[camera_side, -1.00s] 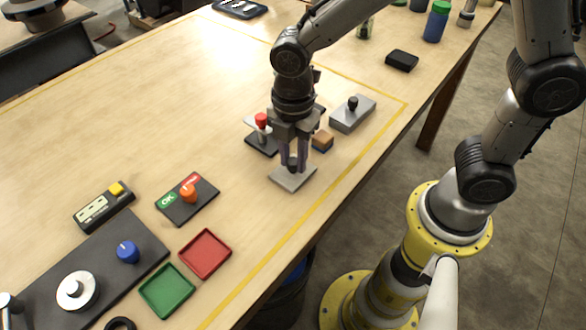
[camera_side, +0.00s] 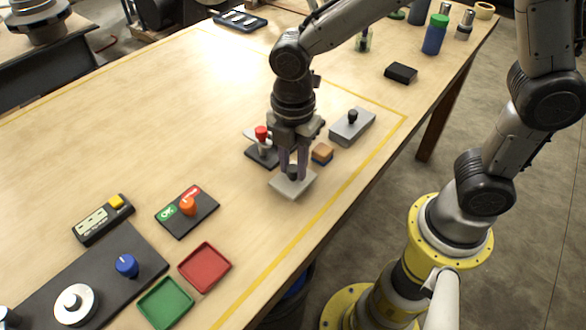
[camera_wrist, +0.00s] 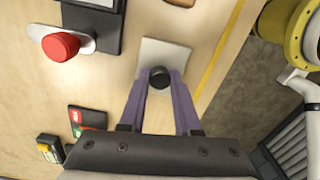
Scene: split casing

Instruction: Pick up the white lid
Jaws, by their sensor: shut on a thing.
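The white lid (camera_side: 303,185) is a flat, pale square plate with a black knob (camera_wrist: 160,78) on top. In the side view it is under my gripper (camera_side: 292,174), low over the table near the yellow line; I cannot tell whether it touches the wood. My gripper points down, its fingers shut on the knob. In the wrist view the fingers of my gripper (camera_wrist: 160,82) stand on either side of the knob, and the lid's plate (camera_wrist: 164,52) shows beyond them.
A red tray (camera_side: 205,267) and a green tray (camera_side: 166,302) lie at the front. The table's middle left is clear.

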